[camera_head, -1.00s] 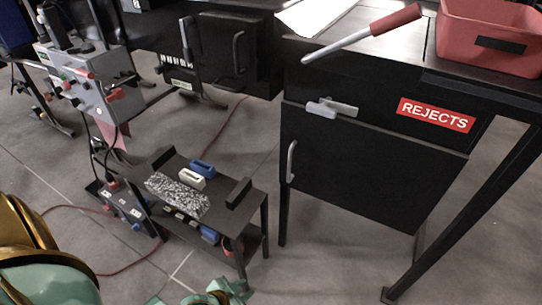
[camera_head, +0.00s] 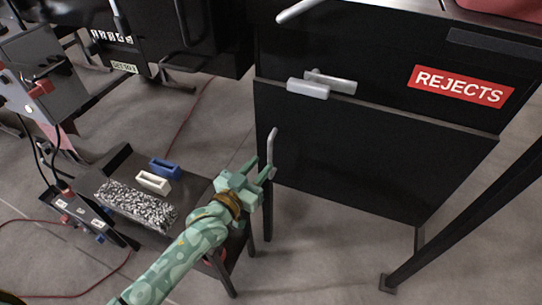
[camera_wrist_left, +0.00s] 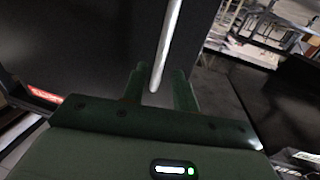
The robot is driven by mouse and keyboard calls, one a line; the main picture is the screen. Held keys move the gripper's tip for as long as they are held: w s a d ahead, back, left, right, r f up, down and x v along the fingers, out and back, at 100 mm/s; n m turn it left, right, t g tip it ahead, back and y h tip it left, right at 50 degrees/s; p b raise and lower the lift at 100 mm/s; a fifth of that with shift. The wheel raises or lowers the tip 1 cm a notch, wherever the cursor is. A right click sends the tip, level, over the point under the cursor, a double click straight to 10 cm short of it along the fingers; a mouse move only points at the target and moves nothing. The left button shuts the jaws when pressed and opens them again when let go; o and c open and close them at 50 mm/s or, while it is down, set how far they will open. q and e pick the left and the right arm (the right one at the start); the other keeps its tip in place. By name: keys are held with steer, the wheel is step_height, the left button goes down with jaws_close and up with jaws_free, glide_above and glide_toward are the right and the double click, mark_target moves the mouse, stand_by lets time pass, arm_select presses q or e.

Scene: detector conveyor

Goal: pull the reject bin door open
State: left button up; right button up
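The reject bin door (camera_head: 370,155) is a black panel under the red REJECTS label (camera_head: 460,86), and it looks shut. Its grey upright bar handle (camera_head: 272,147) is on the door's left edge. A grey latch-like piece (camera_head: 308,89) sits at the door's top edge. My green left gripper (camera_head: 262,168) is at the handle's lower part, fingers apart. In the left wrist view the handle (camera_wrist_left: 168,40) runs down between the two open fingers (camera_wrist_left: 160,85), its lower end between them; neither finger is clearly pressed on it. My right gripper is not in view.
A low black side table (camera_head: 118,160) with a blue block (camera_head: 165,168), a white block (camera_head: 153,182) and a speckled pad (camera_head: 140,206) stands left, close to my left arm. A slanted black leg (camera_head: 470,220) stands right. Floor before the door is clear.

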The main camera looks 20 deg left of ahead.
mark_target(269, 156)
arm_select(q)
steer(key=b+x, duration=0.1)
steer(key=x, duration=0.4)
steer(key=shift+w+d+b, duration=0.1)
steer(key=shift+w+b, duration=0.15)
steer(key=shift+b, duration=0.05)
jaws_close()
steer(key=shift+s, duration=0.1)
